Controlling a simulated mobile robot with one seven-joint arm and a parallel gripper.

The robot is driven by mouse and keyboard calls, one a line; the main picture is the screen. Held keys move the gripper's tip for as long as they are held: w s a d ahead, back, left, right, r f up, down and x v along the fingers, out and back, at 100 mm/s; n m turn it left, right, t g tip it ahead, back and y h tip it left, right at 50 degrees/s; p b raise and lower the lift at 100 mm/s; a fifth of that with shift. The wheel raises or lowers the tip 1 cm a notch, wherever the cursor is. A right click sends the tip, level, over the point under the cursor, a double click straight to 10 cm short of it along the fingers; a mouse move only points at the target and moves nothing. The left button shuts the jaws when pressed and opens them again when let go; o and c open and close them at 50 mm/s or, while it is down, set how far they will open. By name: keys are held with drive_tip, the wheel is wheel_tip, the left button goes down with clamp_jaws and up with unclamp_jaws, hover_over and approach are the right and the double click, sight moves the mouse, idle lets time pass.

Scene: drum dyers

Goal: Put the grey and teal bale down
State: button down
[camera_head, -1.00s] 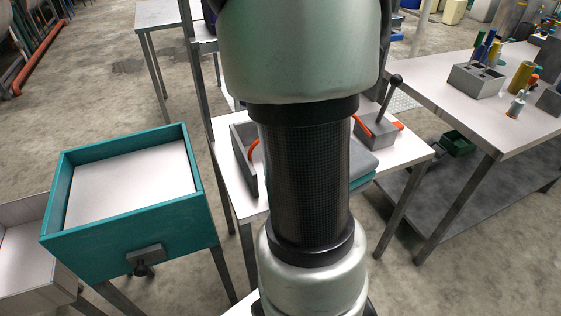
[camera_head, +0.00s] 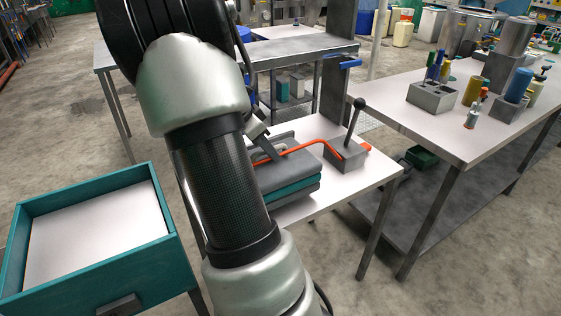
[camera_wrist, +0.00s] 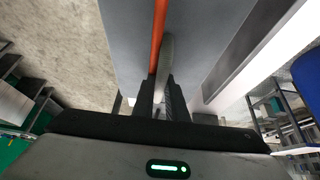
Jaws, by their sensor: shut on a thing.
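The grey and teal bale (camera_head: 290,172) shows in the head view just right of my arm, over the white table, with grey and teal layers. I cannot tell whether its underside touches the table. My gripper (camera_head: 262,147) is at its top, partly hidden by my arm. In the wrist view my gripper's dark fingers (camera_wrist: 163,95) are shut on a pale grey strip on top of the bale (camera_wrist: 130,45). An orange strip (camera_wrist: 159,35) runs along the bale's top there.
The white table (camera_head: 345,185) carries a grey box (camera_head: 345,156) with a black lever, right of the bale. An orange bar (camera_head: 312,143) reaches from near this box toward my gripper. A teal tray (camera_head: 160,222) stands left; a workbench (camera_head: 410,120) with jars stands right.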

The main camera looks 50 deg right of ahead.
drive_tip(key=w, duration=0.1)
drive_tip(key=w+d, duration=0.1)
drive_tip(key=w, duration=0.3)
drive_tip(key=shift+w+d+r, duration=0.1)
drive_tip(key=shift+d, duration=0.25)
drive_tip(key=shift+f, duration=1.7)
drive_tip(key=shift+b, duration=0.3)
drive_tip(key=shift+f, duration=0.2)
drive_tip(key=c, duration=1.8)
unclamp_jaws()
drive_tip(key=shift+a+f, duration=0.1)
drive_tip(key=shift+o, duration=0.2)
